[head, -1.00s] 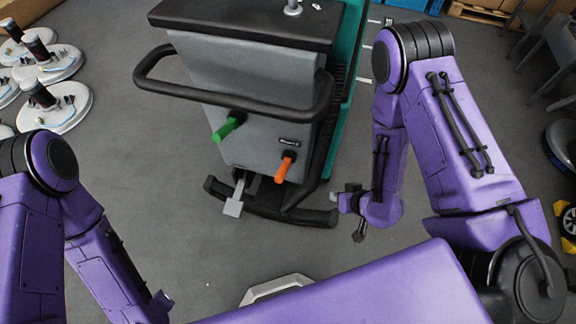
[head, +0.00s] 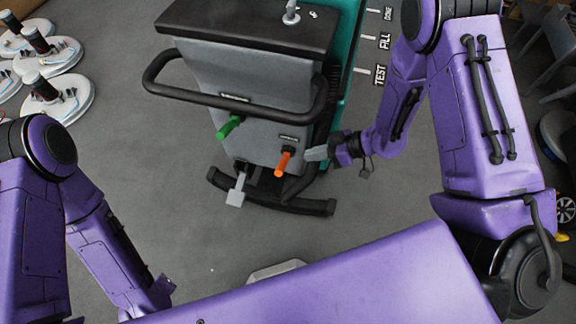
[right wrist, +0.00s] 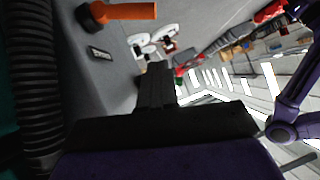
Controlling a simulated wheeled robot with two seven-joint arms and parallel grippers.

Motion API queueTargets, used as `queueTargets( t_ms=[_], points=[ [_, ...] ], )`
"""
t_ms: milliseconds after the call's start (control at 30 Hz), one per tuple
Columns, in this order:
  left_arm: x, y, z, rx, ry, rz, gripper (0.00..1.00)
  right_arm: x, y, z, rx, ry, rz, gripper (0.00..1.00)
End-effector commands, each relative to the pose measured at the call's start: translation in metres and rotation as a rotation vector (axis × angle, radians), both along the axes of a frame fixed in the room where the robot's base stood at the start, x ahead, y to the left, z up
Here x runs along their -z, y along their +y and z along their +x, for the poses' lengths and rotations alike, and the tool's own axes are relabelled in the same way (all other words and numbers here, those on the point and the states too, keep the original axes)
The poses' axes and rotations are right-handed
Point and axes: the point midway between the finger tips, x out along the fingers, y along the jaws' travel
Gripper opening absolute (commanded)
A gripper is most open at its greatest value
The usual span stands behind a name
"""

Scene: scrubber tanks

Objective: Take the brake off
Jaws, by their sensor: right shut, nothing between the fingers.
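The grey scrubber machine (head: 245,70) stands ahead with its handle side towards me. An orange-gripped lever (head: 283,162) sticks out low on its right, and a green-gripped lever (head: 229,127) sits higher on the left. A light grey pedal (head: 237,190) hangs below. I cannot tell which is the brake; the small labels are unreadable. My right gripper (head: 317,153) is shut and empty, just right of the orange lever and apart from it. In the right wrist view, the shut fingers (right wrist: 155,90) point past the orange grip (right wrist: 130,11), which lies at upper left.
A black bar handle (head: 240,103) loops around the machine above the levers. A dark bumper (head: 310,207) curves along its foot. White round bases (head: 60,98) stand at far left. Grey floor in front is clear.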

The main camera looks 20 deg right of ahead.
Motion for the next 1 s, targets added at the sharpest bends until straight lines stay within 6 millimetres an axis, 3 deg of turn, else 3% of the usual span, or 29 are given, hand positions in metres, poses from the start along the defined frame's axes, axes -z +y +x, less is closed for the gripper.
queueTargets(
  t_ms=[333, 600, 1000],
  points=[
    [-0.01, 0.0, 0.0, 0.0, 0.0, 0.0, 0.0, 0.04, 0.059, 0.025, -0.003, 0.002, 0.001, 0.0],
    [-0.014, 0.0, 0.0, 0.0, 0.0, 0.0, 0.0, 0.074, 0.068, 0.021, -0.001, 0.002, 0.0, 0.0],
    [-0.014, 0.0, 0.0, 0.0, 0.0, 0.0, 0.0, 0.078, 0.069, 0.021, 0.0, 0.0, 0.0, 0.0]
  ],
)
